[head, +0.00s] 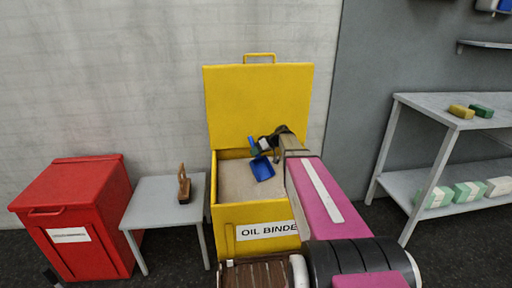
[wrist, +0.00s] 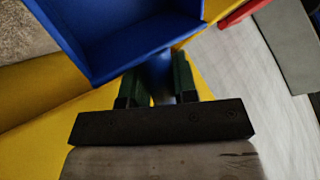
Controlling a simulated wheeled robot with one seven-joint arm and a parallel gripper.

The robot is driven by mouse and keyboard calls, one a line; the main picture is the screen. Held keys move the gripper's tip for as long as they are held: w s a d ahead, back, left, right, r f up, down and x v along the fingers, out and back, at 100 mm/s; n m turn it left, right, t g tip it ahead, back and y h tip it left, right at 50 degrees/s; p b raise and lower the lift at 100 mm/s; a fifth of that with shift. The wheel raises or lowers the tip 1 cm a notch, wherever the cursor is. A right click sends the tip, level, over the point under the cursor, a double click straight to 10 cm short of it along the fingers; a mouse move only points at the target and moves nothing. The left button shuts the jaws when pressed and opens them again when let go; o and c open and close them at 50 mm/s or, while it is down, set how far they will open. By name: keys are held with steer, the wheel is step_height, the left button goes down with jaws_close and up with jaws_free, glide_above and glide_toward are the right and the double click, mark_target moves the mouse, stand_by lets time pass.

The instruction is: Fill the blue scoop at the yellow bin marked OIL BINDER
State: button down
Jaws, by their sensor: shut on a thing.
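The yellow bin (head: 228,215) marked OIL BINDER stands open against the wall, with its lid (head: 258,105) raised. Pale granular material (head: 235,182) lies inside it. My gripper (head: 258,146) is over the bin and shut on the handle of the blue scoop (head: 263,169). The scoop's blue inside shows, with no material visible in it. In the wrist view the scoop (wrist: 125,35) is large at the top, its handle between the two dark green fingers (wrist: 160,82). The yellow bin wall shows below it. My arm hides part of the bin's right side.
A small grey table (head: 155,200) with a wooden-handled brush (head: 184,186) stands left of the bin, then a red bin (head: 85,215) with a closed lid. At right is a grey shelf (head: 415,180) with sponges and several boxes.

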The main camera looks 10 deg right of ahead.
mark_target(260, 162)
steer(key=shift+f, duration=3.85)
steer(key=shift+s, duration=0.15)
